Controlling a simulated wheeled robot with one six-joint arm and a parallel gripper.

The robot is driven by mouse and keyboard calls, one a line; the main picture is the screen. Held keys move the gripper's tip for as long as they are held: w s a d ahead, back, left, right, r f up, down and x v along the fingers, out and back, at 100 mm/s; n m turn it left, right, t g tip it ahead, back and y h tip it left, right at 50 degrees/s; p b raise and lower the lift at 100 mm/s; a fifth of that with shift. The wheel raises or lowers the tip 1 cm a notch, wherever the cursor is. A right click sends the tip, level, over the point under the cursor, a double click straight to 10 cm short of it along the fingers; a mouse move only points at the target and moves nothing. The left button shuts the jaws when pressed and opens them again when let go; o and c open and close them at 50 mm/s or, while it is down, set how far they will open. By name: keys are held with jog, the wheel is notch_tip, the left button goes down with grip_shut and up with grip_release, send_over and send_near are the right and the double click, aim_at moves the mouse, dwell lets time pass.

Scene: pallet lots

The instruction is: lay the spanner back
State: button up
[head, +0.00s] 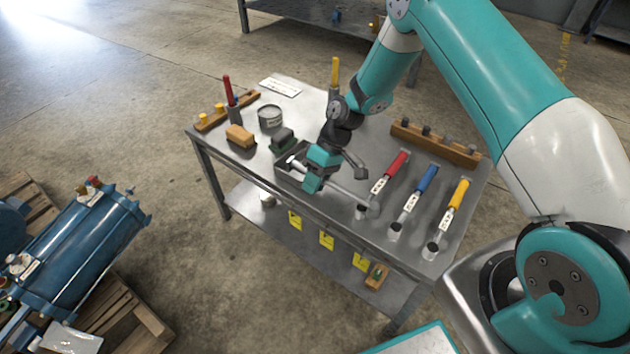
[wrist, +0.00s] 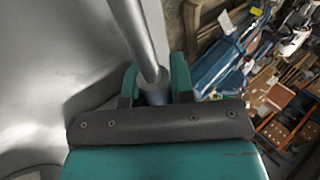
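The spanner is a long bare-metal bar (head: 345,191) held a little above or at the tabletop; the exact gap is hard to tell. My gripper (head: 316,172) is shut on it near its left end, and the bar runs out to the right, its far end near the red-handled tool. In the wrist view the grey shaft (wrist: 138,38) passes between the two teal fingers (wrist: 153,90) and fills the gap. Three tools with red (head: 397,162), blue (head: 427,178) and yellow (head: 460,192) handles lie side by side on the right of the metal table (head: 305,108).
A wooden rack (head: 435,144) stands along the back right edge. A grey tin (head: 270,117), a wooden block brush (head: 240,137) and a dark green block (head: 283,140) stand at the left. Yellow tags (head: 326,240) hang at the front edge. A blue machine (head: 85,240) stands on a pallet.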

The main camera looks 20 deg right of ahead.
jog(key=o, duration=0.4)
jog(key=p+v, duration=0.3)
jog(key=v, duration=1)
jog(key=s+a+r+h, duration=0.1)
jog(key=s+a+r, duration=0.2)
jog(key=r, duration=0.3)
jog(key=s+a+r, duration=0.2)
jog(key=r, duration=0.4)
jog(key=s+a+r+t, duration=0.1)
jog(key=s+r, duration=0.2)
jog(key=s, duration=0.4)
jog(key=s+a+r+t, duration=0.1)
jog(key=s+r, duration=0.3)
jog(key=s, duration=0.4)
jog(key=s+a+r+t, duration=0.1)
jog(key=s+r, duration=0.3)
jog(key=s, duration=0.4)
jog(key=shift+s+a+r+h, duration=0.1)
jog(key=shift+a+r+h, duration=0.1)
jog(key=shift+a+h, duration=0.25)
